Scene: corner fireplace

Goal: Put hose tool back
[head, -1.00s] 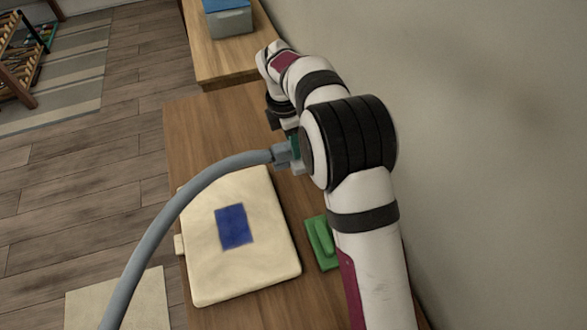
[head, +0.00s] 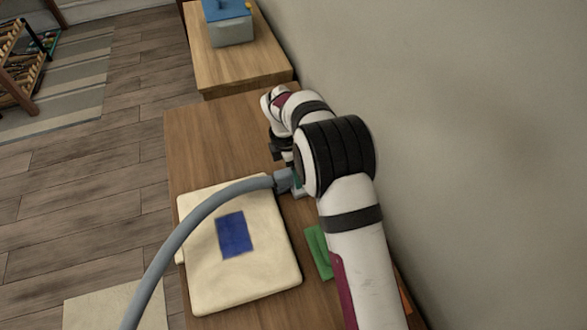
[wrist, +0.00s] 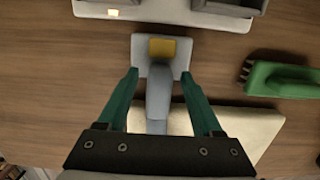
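The hose tool (wrist: 158,95) is grey, with a flat pale head and a yellow patch. In the wrist view it sits between the green fingers of my gripper (wrist: 159,75), whose tips meet the sides of its head. In the head view the tool (head: 284,180) shows at the end of a thick grey hose (head: 190,230), beside my arm. My arm hides most of the gripper there. A pale base with grey upright parts (wrist: 165,12) lies ahead of the tool at the top of the wrist view, apart from it and cut off by the edge.
A cream board (head: 265,265) with a blue patch lies on the wooden table (head: 205,140) under the hose. A green brush (wrist: 283,79) lies to the right. A grey box with a blue top (head: 230,28) stands on a farther table. A wall rises at right.

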